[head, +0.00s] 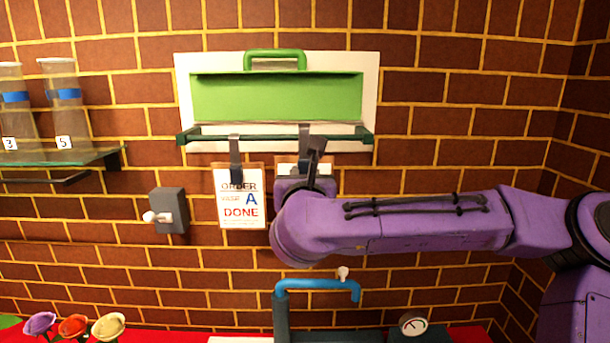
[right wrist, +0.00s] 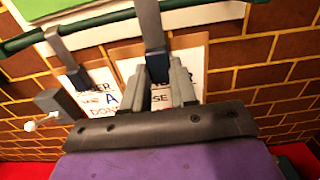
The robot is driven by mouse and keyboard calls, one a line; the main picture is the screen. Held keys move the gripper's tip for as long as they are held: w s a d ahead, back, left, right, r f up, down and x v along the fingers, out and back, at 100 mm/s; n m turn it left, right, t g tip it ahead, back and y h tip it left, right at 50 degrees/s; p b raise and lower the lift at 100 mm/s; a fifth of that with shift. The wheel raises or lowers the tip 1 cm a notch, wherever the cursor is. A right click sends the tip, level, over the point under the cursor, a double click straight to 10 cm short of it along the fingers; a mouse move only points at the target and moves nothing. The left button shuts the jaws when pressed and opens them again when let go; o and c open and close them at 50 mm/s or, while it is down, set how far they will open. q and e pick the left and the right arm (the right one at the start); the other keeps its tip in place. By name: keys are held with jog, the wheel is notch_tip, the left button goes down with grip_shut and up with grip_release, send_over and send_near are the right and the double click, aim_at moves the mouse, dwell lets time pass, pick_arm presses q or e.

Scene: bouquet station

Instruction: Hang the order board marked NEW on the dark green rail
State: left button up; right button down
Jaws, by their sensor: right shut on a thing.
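The dark green rail (head: 275,138) runs along the wall below a light green panel; it also shows in the right wrist view (right wrist: 92,22). My right gripper (head: 312,178) is shut on the dark hanger (right wrist: 150,30) of an order board (right wrist: 192,62). The hanger's upper end (head: 304,130) overlaps the rail; I cannot tell whether it rests on it. My gripper and arm hide most of this board in the head view, and its marking is covered by the fingers (right wrist: 160,88). My left gripper is not in view.
A board marked A, DONE (head: 240,205) hangs by its own dark hanger just left of the held one. A grey wall box (head: 168,210) with a white knob is further left. A glass shelf (head: 60,163) holds vases. A blue tap (head: 318,284) stands below my arm.

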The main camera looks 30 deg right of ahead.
jog(key=shift+w+d+r+p, duration=0.25)
jog(key=shift+w+d+p, duration=0.45)
jog(key=shift+w, duration=0.15)
jog(key=p+x, duration=0.1)
jog(key=x, duration=0.2)
jog(key=shift+w+p, duration=0.15)
jog(key=shift+p, duration=0.25)
notch_tip(320, 180, down, 3)
jog(key=b, duration=0.3)
jog(key=shift+r, duration=0.1)
